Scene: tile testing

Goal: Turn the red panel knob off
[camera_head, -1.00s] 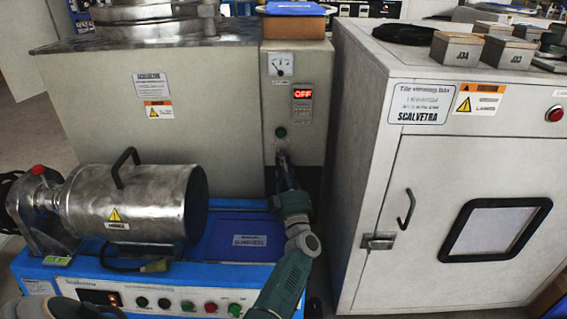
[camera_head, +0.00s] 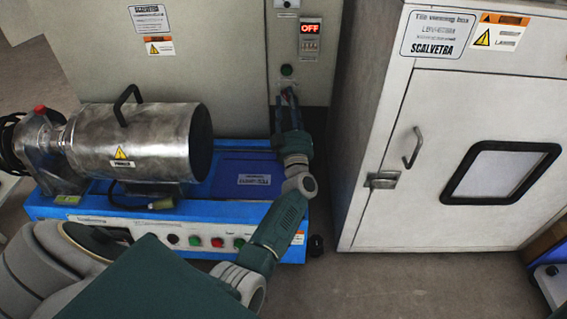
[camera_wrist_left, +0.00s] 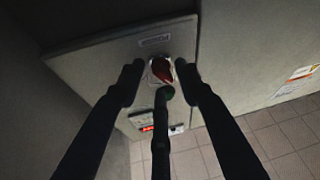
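The red knob (camera_wrist_left: 162,70) sits on the grey control panel (camera_wrist_left: 95,75) in the left wrist view. My left gripper (camera_wrist_left: 160,78) is open, with dark fingers on both sides of the knob and a third finger below it in the picture. Gaps show beside the knob; I cannot tell whether any finger touches it. In the head view my left gripper (camera_head: 288,98) is at the panel (camera_head: 297,40), just below a green button (camera_head: 287,71), and hides the knob. The red display (camera_head: 310,28) above reads OFF. My right gripper is not in view.
A blue-based machine with a metal drum (camera_head: 140,140) stands left of my left arm. A white cabinet (camera_head: 420,150) with a handle and window stands on the right. A narrow floor gap lies between cabinet and panel. Grey floor (camera_head: 400,285) is clear in front.

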